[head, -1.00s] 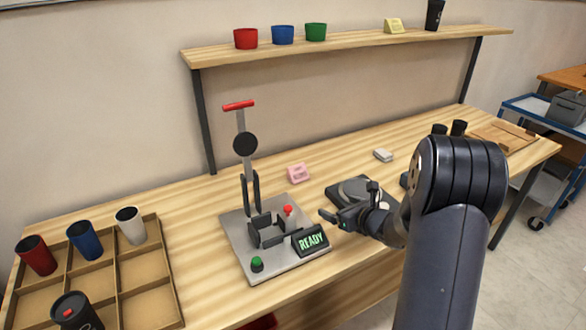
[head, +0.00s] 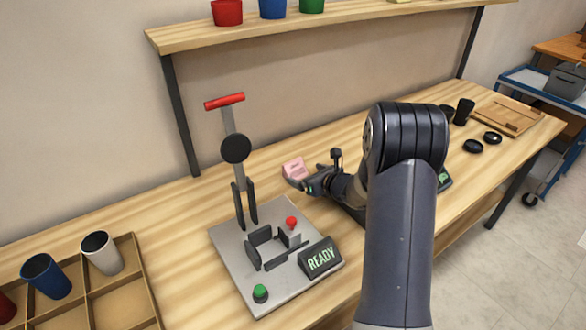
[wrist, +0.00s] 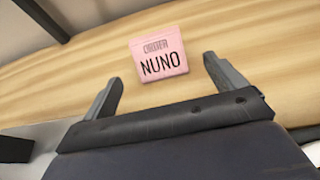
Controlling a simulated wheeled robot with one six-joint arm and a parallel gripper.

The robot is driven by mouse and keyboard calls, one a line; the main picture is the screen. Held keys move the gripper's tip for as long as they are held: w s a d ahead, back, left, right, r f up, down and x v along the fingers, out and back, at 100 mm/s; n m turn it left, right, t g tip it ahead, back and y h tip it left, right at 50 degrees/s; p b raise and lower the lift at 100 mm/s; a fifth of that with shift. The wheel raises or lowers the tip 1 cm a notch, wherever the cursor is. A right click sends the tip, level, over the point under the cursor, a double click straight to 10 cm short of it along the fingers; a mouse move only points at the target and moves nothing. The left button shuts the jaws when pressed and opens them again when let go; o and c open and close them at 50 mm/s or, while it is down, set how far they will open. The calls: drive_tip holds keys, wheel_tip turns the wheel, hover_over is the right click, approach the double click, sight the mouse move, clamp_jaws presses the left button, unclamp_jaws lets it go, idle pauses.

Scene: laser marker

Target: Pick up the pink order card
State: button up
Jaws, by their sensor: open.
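The pink order card (head: 294,169) stands on the wooden bench behind the laser marker, near its right side. In the wrist view the pink card (wrist: 158,54) reads "NUNO" and sits just beyond my fingertips, between their lines. My gripper (head: 301,184) is close in front of the card in the head view. In the wrist view my gripper (wrist: 160,78) is open, its two fingers spread wide with nothing between them. I cannot tell whether a finger touches the card.
The laser marker (head: 228,243) with a red-handled lever and a "READY" display (head: 320,257) stands left of my gripper. A compartment tray (head: 150,290) with cups is at the left. A shelf (head: 330,22) runs above. A wooden board (head: 510,115) lies at the far right.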

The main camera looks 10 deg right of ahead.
sight(296, 169)
drive_tip(key=shift+p+x, duration=0.85)
drive_tip(key=shift+x, duration=2.7)
drive_tip(key=shift+a+r, duration=0.1)
drive_tip(key=shift+r, duration=0.05)
drive_tip(key=shift+c, duration=0.5)
drive_tip(key=c, duration=1)
drive_tip(key=shift+o, duration=0.2)
drive_tip(key=shift+r, duration=0.1)
